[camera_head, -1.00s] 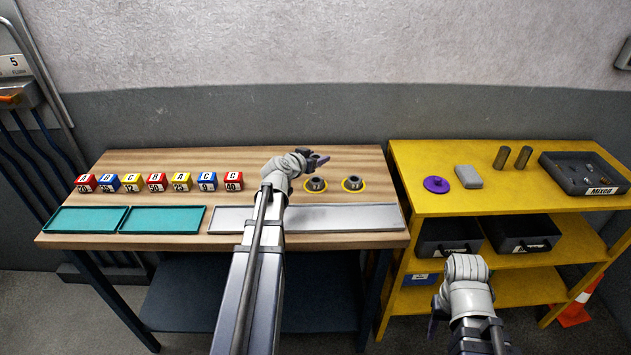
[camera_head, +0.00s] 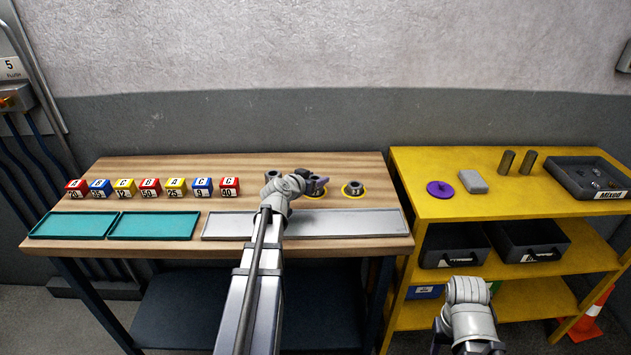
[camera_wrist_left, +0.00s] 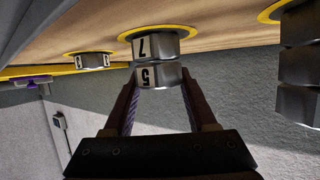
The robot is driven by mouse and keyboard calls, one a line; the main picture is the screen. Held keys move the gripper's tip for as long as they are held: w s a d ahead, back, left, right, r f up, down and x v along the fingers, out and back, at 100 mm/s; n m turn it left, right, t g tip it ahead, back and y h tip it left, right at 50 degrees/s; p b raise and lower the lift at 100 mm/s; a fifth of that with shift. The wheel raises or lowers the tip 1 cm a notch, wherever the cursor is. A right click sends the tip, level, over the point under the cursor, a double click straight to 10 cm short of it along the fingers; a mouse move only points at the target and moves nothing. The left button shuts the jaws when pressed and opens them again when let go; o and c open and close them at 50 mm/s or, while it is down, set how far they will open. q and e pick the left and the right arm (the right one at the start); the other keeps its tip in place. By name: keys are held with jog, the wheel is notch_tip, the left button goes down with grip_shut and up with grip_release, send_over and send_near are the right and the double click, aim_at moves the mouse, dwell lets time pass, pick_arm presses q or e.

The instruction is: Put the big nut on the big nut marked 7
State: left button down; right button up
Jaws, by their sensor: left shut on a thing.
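My left gripper (camera_wrist_left: 160,95) is shut on a grey metal big nut marked 5 (camera_wrist_left: 158,77). In the wrist view, where the table is at the top, this nut lines up with the big nut marked 7 (camera_wrist_left: 158,47). The two look touching or almost so; I cannot tell which. The nut marked 7 sits on a yellow ring on the wooden table. In the head view my left gripper (camera_head: 317,184) is over that ring and largely hides both nuts. Of my right gripper only a purple bit (camera_head: 437,336) shows, low at the right.
Another nut (camera_head: 353,188) stands on a yellow ring to the right. A stack of nuts (camera_wrist_left: 300,70) stands on the other side, partly behind my arm in the head view. A grey tray (camera_head: 350,222) lies in front; coloured blocks (camera_head: 150,187) stand at left.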

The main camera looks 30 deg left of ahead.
pick_arm(q)
jog(key=shift+f, duration=0.1)
jog(key=c, duration=0.7)
grip_release()
jog(key=shift+f, duration=0.1)
jog(key=o, duration=0.5)
jog(key=shift+r, duration=0.35)
jog(key=p+v, duration=0.4)
jog(key=v, duration=0.6)
jog(key=shift+s+r, duration=0.15)
jog(key=shift+s, duration=0.1)
jog(key=shift+s+r+p, duration=0.2)
jog(key=shift+s+p, duration=0.1)
jog(key=shift+s, duration=0.35)
